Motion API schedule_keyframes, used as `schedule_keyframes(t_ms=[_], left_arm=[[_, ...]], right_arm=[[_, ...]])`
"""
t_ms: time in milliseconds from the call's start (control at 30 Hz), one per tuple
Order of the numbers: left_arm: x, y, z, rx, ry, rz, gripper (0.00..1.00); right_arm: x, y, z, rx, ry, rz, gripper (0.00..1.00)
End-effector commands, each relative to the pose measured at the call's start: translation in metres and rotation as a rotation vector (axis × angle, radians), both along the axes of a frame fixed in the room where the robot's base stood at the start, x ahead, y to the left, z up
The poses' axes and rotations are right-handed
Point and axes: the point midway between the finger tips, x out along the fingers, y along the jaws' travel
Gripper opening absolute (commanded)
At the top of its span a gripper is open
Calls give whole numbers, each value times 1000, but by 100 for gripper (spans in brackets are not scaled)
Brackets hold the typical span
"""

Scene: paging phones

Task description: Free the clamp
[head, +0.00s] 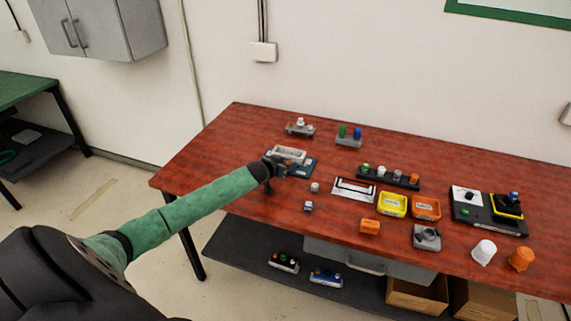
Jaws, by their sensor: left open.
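My left arm reaches in from the left, and its dark gripper (272,178) is over the left part of the red-brown table. It is small in the picture, and I see nothing held in it. Right beside it is a blue base (303,168) with a pale grey frame (288,154) on it. The gripper partly covers this base, and I cannot tell whether they touch. A grey block with a round dark part on top (427,237) stands near the front edge at the right. I cannot tell which thing is the clamp. My right gripper is out of view.
On the table (225,150) are a small grey piece (315,187), yellow tray (392,205), orange tray (426,208), orange block (369,227), white cup (484,252) and orange cup (521,259). A dark rack (388,178) holds several knobs. The table's left end is bare.

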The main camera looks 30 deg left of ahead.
Motion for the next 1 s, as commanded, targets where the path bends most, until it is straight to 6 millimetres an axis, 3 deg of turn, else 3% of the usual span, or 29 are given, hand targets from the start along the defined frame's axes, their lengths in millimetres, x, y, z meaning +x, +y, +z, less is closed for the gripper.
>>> schedule_keyframes(t_ms=[33, 267, 467, 800, 1000], left_arm=[[0, 0, 0, 0, 0, 0, 44], [0, 0, 0, 0, 0, 0, 0], [-1, 2, 0, 0, 1, 0, 0], [-11, 44, -1, 4, 3, 2, 0], [-11, 49, 0, 1, 1, 2, 0]], right_arm=[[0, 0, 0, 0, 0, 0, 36], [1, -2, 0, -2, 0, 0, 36], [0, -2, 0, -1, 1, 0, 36], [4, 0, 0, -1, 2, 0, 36], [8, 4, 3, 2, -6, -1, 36]])
